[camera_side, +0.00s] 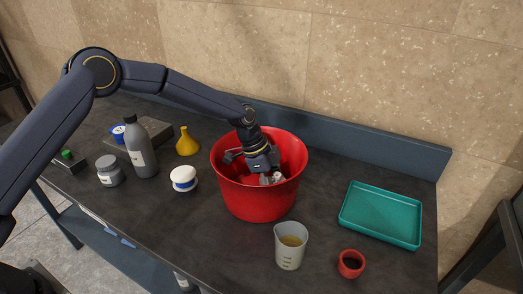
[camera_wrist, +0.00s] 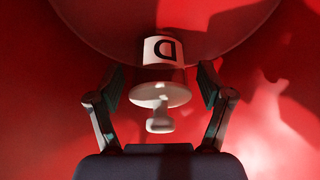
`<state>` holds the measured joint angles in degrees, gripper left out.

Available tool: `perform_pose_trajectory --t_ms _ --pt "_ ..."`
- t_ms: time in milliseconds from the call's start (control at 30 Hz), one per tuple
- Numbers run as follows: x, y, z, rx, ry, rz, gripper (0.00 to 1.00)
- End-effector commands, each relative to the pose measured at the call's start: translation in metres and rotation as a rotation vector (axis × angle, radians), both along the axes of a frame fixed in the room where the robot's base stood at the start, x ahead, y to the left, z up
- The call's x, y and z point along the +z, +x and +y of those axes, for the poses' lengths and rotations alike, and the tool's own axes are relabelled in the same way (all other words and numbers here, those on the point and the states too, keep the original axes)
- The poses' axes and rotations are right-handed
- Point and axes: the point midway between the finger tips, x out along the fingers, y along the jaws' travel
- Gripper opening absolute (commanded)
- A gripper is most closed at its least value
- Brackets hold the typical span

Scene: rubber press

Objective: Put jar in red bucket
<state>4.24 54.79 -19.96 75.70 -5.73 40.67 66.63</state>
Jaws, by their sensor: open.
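The red bucket (camera_side: 258,203) stands on the dark table in the side view, and its red inside wall (camera_wrist: 40,110) fills the wrist view. My gripper (camera_side: 266,172) is down inside the bucket. In the wrist view its two fingers (camera_wrist: 162,80) are apart, one on each side of a small whitish object (camera_wrist: 160,94) with a dark letter and a knob-like end. I see no clear contact with it. A grey jar (camera_side: 109,171) stands farther left.
A grey bottle (camera_side: 141,150) and a yellow flask (camera_side: 187,142) stand left of the bucket. A beaker with yellowish liquid (camera_side: 290,246) and a small red cup (camera_side: 351,264) are at the front right. A teal tray (camera_side: 382,213) lies at the right. A raised ledge runs behind the table.

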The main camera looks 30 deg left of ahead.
Motion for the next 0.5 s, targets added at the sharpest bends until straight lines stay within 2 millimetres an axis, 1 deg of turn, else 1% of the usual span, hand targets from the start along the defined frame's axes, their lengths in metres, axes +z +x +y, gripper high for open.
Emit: perform_pose_trajectory --t_ms 33,100,300,500 --pt "0.010 0.000 0.004 0.002 -0.001 -0.005 0.79" --pt "0.024 -0.001 0.008 0.001 -0.001 -0.004 0.79" --pt "0.064 -0.001 0.007 0.001 0.000 -0.004 0.79" --pt "0.088 -0.002 0.008 0.005 0.003 -0.005 0.79"
